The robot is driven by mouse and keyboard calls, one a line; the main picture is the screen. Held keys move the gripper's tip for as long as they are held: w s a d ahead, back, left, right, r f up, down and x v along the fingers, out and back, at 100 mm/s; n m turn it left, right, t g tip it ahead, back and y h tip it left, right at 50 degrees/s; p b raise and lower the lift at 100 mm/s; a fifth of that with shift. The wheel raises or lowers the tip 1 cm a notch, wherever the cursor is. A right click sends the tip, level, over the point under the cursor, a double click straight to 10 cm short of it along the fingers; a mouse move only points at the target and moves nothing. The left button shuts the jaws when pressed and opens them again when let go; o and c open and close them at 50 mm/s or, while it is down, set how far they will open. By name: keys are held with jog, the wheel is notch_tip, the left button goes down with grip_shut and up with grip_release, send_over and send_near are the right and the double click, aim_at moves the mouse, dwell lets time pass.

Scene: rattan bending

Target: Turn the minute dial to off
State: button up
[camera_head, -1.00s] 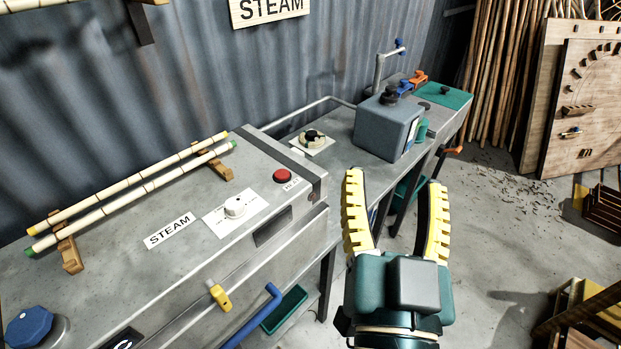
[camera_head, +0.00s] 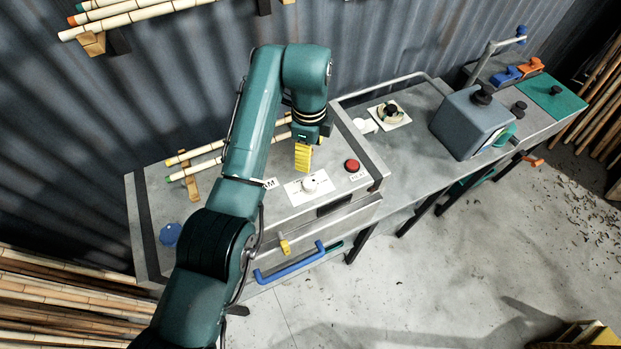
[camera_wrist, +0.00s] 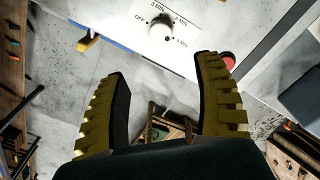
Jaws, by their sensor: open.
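The minute dial (camera_head: 309,185) is a small white knob on a white label plate on top of the grey steam box. In the wrist view the dial (camera_wrist: 161,27) shows near the top, with OFF on its left and minute marks around it. My gripper (camera_head: 303,157) hangs above the box, just behind and slightly left of the dial in the head view. It is open and empty, its yellow ridged fingers (camera_wrist: 163,95) spread apart. It does not touch the dial. The far finger is mostly hidden in the head view.
A red button (camera_head: 352,166) is right of the dial. Two rattan poles (camera_head: 200,160) lie on wooden rests behind my arm. A yellow latch (camera_head: 285,247) and a blue handle (camera_head: 290,263) are on the box front. A grey block (camera_head: 468,122) stands on the bench to the right.

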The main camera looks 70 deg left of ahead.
aim_at(310, 183)
notch_tip(310, 183, down, 16)
jog(key=shift+r+p, duration=0.25)
jog(key=shift+p, duration=0.3)
jog(key=c, duration=1.2)
